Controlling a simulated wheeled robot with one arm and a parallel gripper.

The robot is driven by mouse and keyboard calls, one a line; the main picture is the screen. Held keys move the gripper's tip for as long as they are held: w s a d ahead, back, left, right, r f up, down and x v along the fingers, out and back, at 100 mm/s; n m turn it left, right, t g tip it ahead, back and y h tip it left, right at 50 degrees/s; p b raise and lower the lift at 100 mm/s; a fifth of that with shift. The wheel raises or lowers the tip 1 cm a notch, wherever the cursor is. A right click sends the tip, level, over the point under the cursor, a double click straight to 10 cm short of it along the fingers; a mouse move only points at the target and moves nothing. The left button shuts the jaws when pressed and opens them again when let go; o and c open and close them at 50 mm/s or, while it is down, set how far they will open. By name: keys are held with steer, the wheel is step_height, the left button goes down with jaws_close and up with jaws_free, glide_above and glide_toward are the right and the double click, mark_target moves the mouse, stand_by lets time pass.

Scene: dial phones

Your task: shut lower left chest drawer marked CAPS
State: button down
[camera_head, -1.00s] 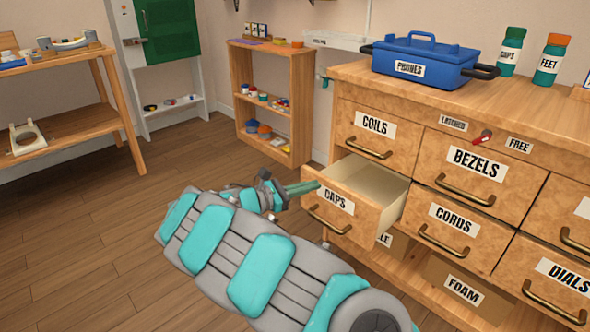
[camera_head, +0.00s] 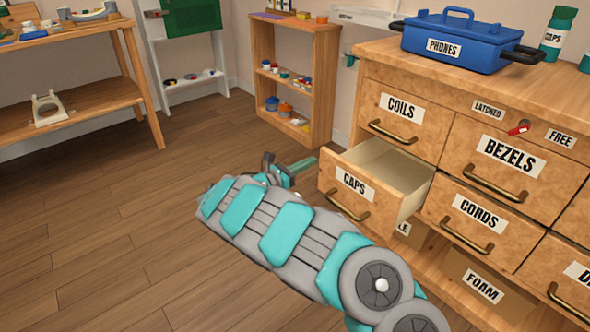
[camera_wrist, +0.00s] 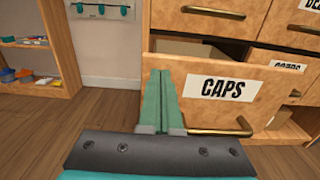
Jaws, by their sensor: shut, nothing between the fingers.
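The CAPS drawer (camera_head: 346,195) is pulled out of the chest at its lower left, and its empty-looking inside shows. Its front, with the CAPS label and a brass handle, also fills the right of the wrist view (camera_wrist: 262,92). My gripper (camera_head: 303,164) is shut and empty, with its green fingers pointing at the upper left part of the drawer front. In the wrist view the fingertips (camera_wrist: 159,74) overlap the drawer front left of the label; I cannot tell whether they touch it. The handle (camera_wrist: 218,131) is right of and below the fingertips.
Drawers marked COILS (camera_head: 402,120), BEZELS (camera_head: 515,158) and CORDS (camera_head: 475,225) look closed. A red latch (camera_head: 517,128) sits between LATCHED and FREE labels. A blue PHONES box (camera_head: 462,42) stands on top. Open floor lies left of the chest.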

mark_target(326, 153)
steer(key=shift+x, duration=2.35)
